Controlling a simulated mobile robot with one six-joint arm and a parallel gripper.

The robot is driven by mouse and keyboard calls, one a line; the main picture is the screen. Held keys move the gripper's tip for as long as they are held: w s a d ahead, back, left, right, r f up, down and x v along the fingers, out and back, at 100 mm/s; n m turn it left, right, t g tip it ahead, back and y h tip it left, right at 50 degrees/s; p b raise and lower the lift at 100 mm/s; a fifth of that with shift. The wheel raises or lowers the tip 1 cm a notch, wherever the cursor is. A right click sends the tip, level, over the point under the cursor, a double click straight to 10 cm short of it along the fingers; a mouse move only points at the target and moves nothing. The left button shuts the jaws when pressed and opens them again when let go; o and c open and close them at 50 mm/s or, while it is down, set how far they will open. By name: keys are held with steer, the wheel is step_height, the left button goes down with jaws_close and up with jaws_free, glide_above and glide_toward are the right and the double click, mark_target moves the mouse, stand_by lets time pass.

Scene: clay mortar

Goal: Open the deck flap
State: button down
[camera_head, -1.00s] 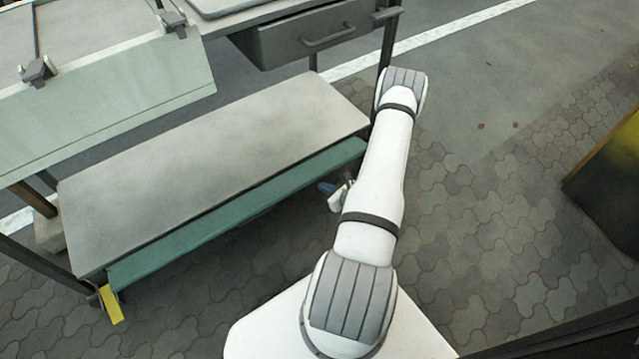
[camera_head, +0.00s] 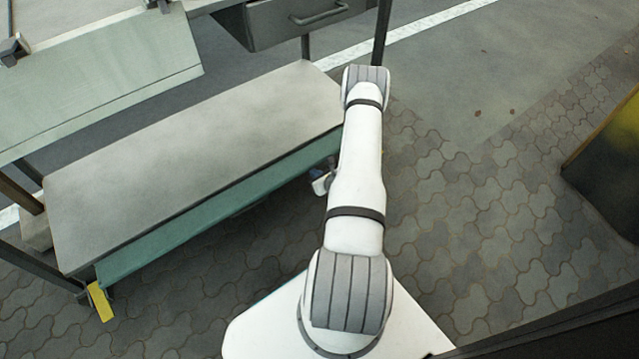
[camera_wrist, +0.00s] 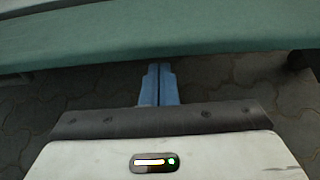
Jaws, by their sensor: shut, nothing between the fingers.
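A long teal board (camera_head: 215,205) hangs along the front edge of a grey lower shelf (camera_head: 200,150); it looks like the deck flap, though I cannot be sure. A yellow tab (camera_head: 100,301) is at its left end. The board also crosses the top of the wrist view (camera_wrist: 160,30). My gripper (camera_wrist: 158,70) has its blue fingers pressed together and empty, with the tips at the board's lower edge in that picture; contact cannot be told. In the head view my gripper (camera_head: 322,180) is mostly hidden by my arm, close to the board's right end.
A pale green sloping panel (camera_head: 110,85) hangs above the shelf at the left. A grey drawer (camera_head: 300,22) with a handle is at the top. A table leg (camera_head: 381,35) stands beyond my arm. Paved floor (camera_head: 480,220) is open to the right, up to a dark and yellow object (camera_head: 610,165).

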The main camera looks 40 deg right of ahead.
steer(key=shift+w+r, duration=0.1)
steer(key=shift+r, duration=0.65)
step_height(320, 180, up, 2)
steer(key=shift+w+r+p, duration=0.1)
steer(key=shift+w+p, duration=0.05)
steer(key=shift+p, duration=0.45)
glide_toward(312, 166)
steer(key=s+f, duration=0.1)
steer(key=f, duration=0.1)
steer(key=shift+s+r+p, duration=0.45)
steer(key=shift+s+p, duration=0.15)
